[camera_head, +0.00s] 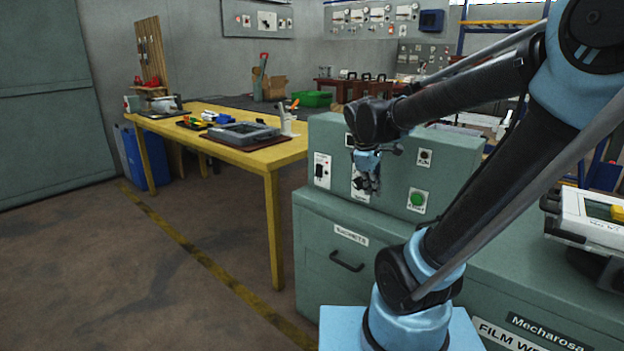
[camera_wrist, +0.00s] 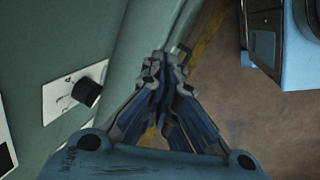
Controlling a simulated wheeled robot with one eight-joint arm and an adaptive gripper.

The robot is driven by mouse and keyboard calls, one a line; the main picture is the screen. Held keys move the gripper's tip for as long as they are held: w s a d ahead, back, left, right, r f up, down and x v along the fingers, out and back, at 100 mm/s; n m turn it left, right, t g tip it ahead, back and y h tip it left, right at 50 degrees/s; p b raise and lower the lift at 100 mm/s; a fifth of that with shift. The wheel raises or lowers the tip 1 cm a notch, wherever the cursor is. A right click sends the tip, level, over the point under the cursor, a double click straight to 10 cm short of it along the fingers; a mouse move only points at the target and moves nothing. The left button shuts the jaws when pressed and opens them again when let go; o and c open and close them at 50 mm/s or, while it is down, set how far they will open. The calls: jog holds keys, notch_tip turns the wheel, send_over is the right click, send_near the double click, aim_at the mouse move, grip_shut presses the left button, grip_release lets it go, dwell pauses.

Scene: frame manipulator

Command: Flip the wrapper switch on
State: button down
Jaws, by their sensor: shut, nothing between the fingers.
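The green-grey control box (camera_head: 455,150) stands on a cabinet and carries several controls. On its front are a black switch on a white plate (camera_head: 321,170), a second white plate (camera_head: 360,185) partly hidden by my gripper, and a green button (camera_head: 417,200). The labels are too small to read, so I cannot tell which is the wrapper switch. My gripper (camera_head: 371,186) is shut and empty, in front of the second plate. In the wrist view, my gripper (camera_wrist: 163,68) points along the box front, with a black knob (camera_wrist: 87,91) on a white plate to its left, apart from the fingers.
The cabinet below has a drawer with a black handle (camera_head: 347,262). A yellow table (camera_head: 272,160) with tools stands behind at left. The floor at left is clear.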

aim_at(318, 171)
jog(key=w+a+n+t, duration=0.1)
jog(key=w+a+n, duration=0.4)
jog(key=a, duration=0.3)
jog(key=w+a+n+t+h, duration=0.1)
jog(key=w+a+n, duration=0.4)
jog(key=a, duration=0.4)
jog(key=w+a+r+n+t+h, duration=0.1)
jog(key=w+a+n, duration=0.5)
jog(key=w+a, duration=0.1)
jog(key=shift+w+a, duration=0.15)
jog(key=shift+a, duration=0.7)
jog(key=x, duration=0.4)
jog(key=w+r+x, duration=0.1)
jog(key=x, duration=0.3)
jog(key=d+x, duration=0.1)
jog(key=x, duration=0.3)
jog(key=shift+w+d+r, duration=0.1)
jog(key=shift+w+r, duration=0.1)
jog(key=shift+r, duration=0.05)
jog(key=shift+w+d+f, duration=0.1)
jog(key=shift+w+d, duration=0.25)
jog(key=shift+w, duration=0.15)
